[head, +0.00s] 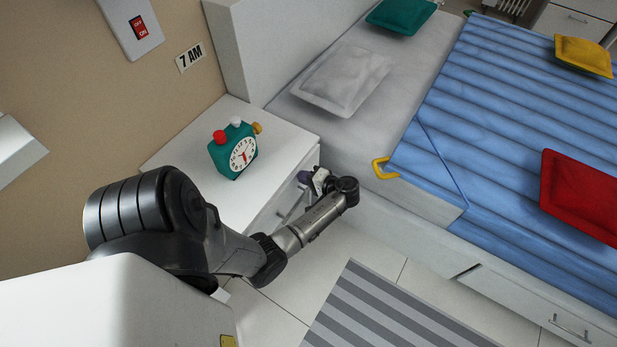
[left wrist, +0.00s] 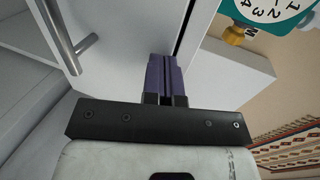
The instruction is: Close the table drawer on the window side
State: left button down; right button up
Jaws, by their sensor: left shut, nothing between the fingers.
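The white bedside table (head: 265,125) stands against the wall in the head view, and its front faces the grey floor. Its drawer front (head: 266,217) is partly hidden behind my arm. In the left wrist view, the drawer front (left wrist: 128,30) is close up, with a metal bar handle (left wrist: 88,42) on it. My left gripper (head: 304,178) is at the table's front, near the bed-side corner. Its purple fingers (left wrist: 168,62) are shut and empty, at the drawer front beside the handle. Whether they touch it, and how far the drawer stands open, I cannot tell. My right gripper is out of view.
A green alarm clock (head: 233,150) stands on the table top. The bed (head: 490,120) with a blue cover and a yellow hook (head: 383,169) is close to the right of my gripper. A striped rug (head: 385,315) lies on the floor in front.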

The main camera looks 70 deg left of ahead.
pick_arm(q)
jog(key=shift+w+d, duration=0.4)
jog(key=shift+d, duration=0.1)
jog(key=p+v, duration=0.3)
jog(key=v, duration=0.9)
jog(key=shift+w+d+f, duration=0.3)
jog(key=shift+w+d, duration=0.05)
